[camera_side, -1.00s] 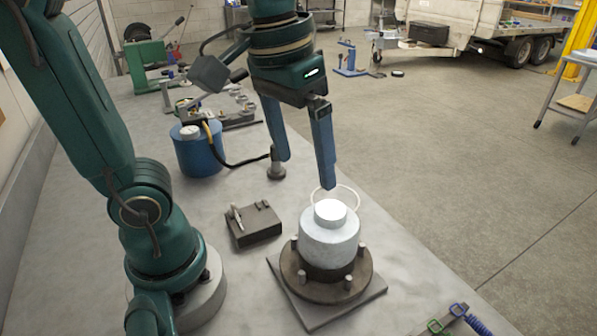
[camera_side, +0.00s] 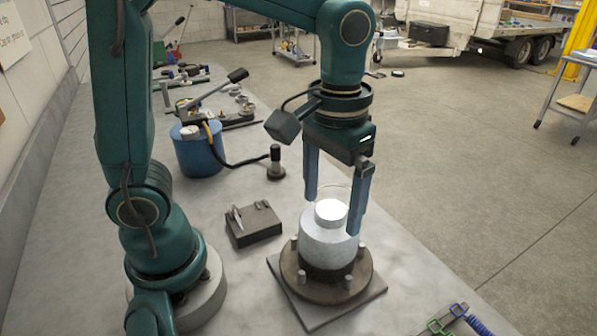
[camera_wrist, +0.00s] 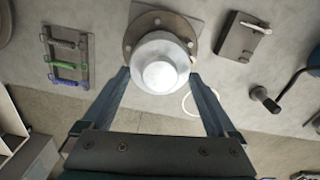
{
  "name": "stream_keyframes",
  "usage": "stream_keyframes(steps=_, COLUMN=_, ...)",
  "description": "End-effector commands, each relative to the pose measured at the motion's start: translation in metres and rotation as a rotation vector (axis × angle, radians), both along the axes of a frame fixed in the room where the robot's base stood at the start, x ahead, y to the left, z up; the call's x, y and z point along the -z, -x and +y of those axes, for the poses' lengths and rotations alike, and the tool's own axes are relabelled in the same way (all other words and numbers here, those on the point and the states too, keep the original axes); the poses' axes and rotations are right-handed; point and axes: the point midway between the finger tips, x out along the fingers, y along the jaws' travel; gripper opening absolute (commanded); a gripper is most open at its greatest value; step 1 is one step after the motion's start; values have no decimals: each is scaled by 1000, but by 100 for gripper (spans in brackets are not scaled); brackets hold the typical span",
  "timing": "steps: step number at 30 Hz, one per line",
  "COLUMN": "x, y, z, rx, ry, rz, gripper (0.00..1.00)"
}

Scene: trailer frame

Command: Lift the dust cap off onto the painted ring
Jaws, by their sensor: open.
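The dust cap (camera_side: 329,236) is a pale cylinder with a smaller raised knob on top. It sits on the dark round hub (camera_side: 325,283) with several studs, on a square plate. In the wrist view the cap (camera_wrist: 159,66) is at the top middle. My gripper (camera_side: 333,215) is open, pointing down, with one blue finger at each side of the cap's upper part in the side view. In the wrist view my fingers (camera_wrist: 160,80) reach only to the cap's near edge. Contact cannot be told. The painted ring (camera_wrist: 190,104) is a thin white circle beside the cap, partly hidden.
A dark block with a small lever (camera_side: 254,224) lies left of the hub. A blue pot (camera_side: 198,152) with a hose and a black-knobbed piece (camera_side: 276,163) stand behind. Coloured springs on a rack (camera_side: 458,322) lie at the front right. The bench right edge is close to the hub.

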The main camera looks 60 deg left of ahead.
Motion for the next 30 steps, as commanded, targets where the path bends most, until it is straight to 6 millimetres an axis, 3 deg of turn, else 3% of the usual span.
stream_keyframes(steps=8, x=1, y=0, z=0, rx=0, ry=0, rz=0, gripper=93)
stream_keyframes(steps=15, x=1, y=0, z=0, rx=0, ry=0, rz=0, gripper=1)
stream_keyframes(steps=25, x=-1, y=0, z=0, rx=0, ry=1, rz=-2, gripper=0)
stream_keyframes(steps=30, x=-13, y=-1, z=0, rx=0, ry=1, rz=-5, gripper=0)
